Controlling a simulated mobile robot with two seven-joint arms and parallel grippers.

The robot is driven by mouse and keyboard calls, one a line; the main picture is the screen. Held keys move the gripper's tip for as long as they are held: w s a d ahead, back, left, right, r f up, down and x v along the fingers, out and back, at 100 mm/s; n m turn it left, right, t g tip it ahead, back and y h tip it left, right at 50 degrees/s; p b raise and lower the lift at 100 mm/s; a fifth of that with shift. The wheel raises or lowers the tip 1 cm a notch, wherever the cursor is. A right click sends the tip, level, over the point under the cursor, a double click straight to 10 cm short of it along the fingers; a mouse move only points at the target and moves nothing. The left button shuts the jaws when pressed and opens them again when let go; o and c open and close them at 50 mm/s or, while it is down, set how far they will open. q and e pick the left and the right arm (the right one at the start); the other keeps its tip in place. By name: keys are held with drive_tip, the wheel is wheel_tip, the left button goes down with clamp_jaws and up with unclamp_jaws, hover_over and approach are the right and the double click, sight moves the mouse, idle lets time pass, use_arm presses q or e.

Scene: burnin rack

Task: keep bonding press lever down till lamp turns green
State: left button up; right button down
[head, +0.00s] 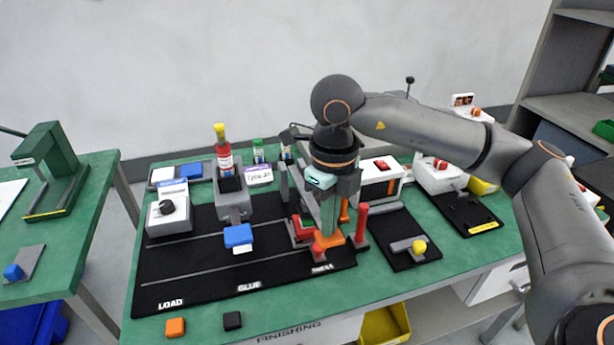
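The bonding press (298,232) stands at the right end of the black mat by the word PRESS, with red and orange parts. My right arm reaches in from the right, and my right gripper (329,236) points straight down over the press. Its fingers are among the red and orange parts and hide much of the press. A red upright part (362,220) stands just right of the gripper. I cannot tell which part is the lever, whether the fingers touch it, or whether they are closed. No lit lamp can be made out. My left gripper is out of view.
The black mat (190,285) is marked LOAD, GLUE and PRESS. A blue block (238,235) sits at GLUE. An orange block (175,327) and a black block (232,320) lie at the front edge. A yellow-knobbed fixture (419,247) stands right of the press.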

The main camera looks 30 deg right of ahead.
use_arm(q)
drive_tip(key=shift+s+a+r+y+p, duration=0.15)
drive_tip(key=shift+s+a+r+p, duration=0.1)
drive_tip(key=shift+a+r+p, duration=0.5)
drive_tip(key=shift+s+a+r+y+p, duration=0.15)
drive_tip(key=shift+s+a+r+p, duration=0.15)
drive_tip(key=shift+p, duration=0.75)
use_arm(e)
drive_tip(key=shift+w+d+r, duration=0.1)
drive_tip(key=shift+w+r, duration=0.1)
drive_tip(key=shift+r, duration=1.2)
drive_tip(key=shift+w+r, duration=0.15)
drive_tip(key=shift+r, duration=1.2)
use_arm(q)
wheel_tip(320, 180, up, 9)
drive_tip(key=p, duration=0.9)
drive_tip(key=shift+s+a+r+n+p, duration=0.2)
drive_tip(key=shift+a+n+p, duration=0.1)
drive_tip(key=shift+p, duration=0.1)
use_arm(e)
wheel_tip(320, 180, up, 13)
drive_tip(key=w, duration=0.1)
drive_tip(key=shift+d, duration=0.15)
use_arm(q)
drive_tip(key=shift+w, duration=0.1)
use_arm(e)
drive_tip(key=shift+w, duration=0.1)
